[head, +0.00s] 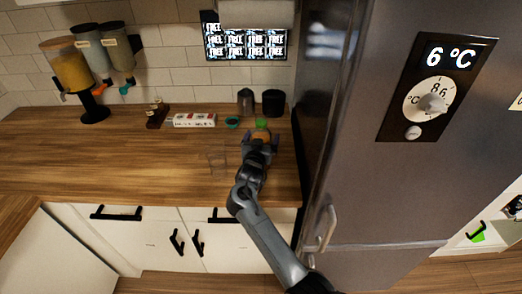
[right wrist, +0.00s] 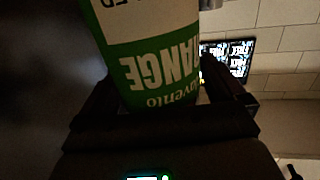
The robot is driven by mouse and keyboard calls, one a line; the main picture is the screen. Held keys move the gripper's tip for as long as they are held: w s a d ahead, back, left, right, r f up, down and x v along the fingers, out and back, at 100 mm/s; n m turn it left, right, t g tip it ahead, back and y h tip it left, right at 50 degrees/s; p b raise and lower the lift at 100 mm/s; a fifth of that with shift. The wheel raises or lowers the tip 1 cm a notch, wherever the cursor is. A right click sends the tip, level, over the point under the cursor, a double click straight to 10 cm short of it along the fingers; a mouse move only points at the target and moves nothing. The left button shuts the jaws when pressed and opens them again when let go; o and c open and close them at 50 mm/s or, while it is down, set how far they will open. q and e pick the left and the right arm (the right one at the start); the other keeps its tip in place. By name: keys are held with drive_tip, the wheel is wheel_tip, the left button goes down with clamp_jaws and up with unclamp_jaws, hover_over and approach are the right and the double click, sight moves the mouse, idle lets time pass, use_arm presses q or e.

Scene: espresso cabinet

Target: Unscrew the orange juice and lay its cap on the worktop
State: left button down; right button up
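The orange juice (head: 262,123) stands near the right end of the worktop (head: 130,160), a small green and orange shape largely covered by my right gripper (head: 260,139). In the right wrist view the bottle (right wrist: 160,60) is close up, its green label upside down in the picture. The right gripper's fingers (right wrist: 165,100) lie on both sides of the bottle. Whether both press on it is too dark to tell. The bottle's top is out of the wrist view, and the cap cannot be made out in the head view. My left gripper is in neither view.
A clear glass (head: 217,161) stands left of my right arm. Behind are a teal bowl (head: 232,122), two dark containers (head: 245,101) (head: 272,103) and a white-and-red box (head: 194,120). Dispensers (head: 68,65) stand at left. A grey fridge (head: 370,190) bounds the right. The worktop's left front is clear.

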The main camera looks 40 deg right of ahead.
drive_tip(key=shift+r, duration=0.2)
drive_tip(key=c, duration=1.4)
